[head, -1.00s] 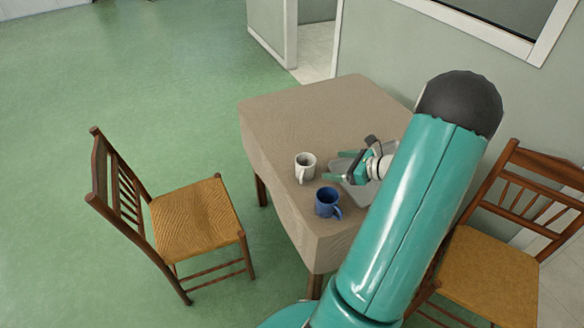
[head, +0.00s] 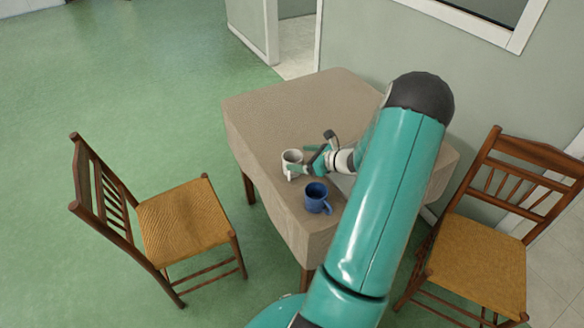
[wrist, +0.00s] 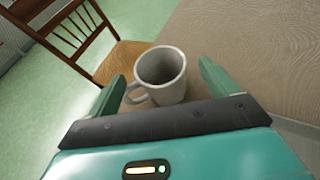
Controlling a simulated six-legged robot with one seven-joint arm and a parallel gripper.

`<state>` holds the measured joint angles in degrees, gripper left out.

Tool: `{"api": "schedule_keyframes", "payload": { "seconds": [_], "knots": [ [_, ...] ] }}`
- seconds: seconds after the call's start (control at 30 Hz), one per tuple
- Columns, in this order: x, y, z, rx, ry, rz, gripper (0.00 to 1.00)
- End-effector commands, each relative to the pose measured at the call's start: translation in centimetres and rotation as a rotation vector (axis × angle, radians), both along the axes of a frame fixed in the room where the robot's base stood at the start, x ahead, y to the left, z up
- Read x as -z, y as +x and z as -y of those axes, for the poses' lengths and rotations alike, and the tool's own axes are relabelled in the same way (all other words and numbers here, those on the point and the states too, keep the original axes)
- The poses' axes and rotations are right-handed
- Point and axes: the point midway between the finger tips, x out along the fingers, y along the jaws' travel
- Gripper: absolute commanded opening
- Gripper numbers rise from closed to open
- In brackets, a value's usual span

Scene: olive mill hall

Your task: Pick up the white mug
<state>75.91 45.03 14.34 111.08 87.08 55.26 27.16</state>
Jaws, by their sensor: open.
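The white mug (head: 291,162) stands upright on the cloth-covered table (head: 290,105), near its left edge. In the wrist view the white mug (wrist: 161,75) shows its open top, with its handle toward the lower left. My gripper (head: 303,165) is open at the mug's right side in the head view. In the wrist view my gripper's green fingers (wrist: 160,80) are apart, one on each side of the mug. I cannot tell whether either finger touches it. The blue mug (head: 317,198) stands upright nearer the front of the table, close to my gripper.
A wooden chair (head: 185,217) with a woven seat stands left of the table; it also shows in the wrist view (wrist: 130,56). Another chair (head: 480,260) stands at the right by the wall. The far part of the tabletop is clear.

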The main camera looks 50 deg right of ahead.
Motion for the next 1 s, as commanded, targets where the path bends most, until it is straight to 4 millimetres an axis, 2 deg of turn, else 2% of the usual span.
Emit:
{"api": "schedule_keyframes", "payload": {
  "seconds": [0.1,0.2,0.47,0.73,1.0],
  "knots": [
    [0.8,2.0,-0.5,-0.004,0.001,0.001,0.86],
    [1.3,3.2,-0.7,-0.002,0.0,0.001,0.86],
    [1.4,3.5,-0.7,0.0,-0.001,0.0,0.86],
    [1.4,3.5,-0.7,0.0,-0.001,0.0,0.33],
    [1.3,3.5,-0.7,0.0,-0.001,-0.001,0.33]
  ]
}}
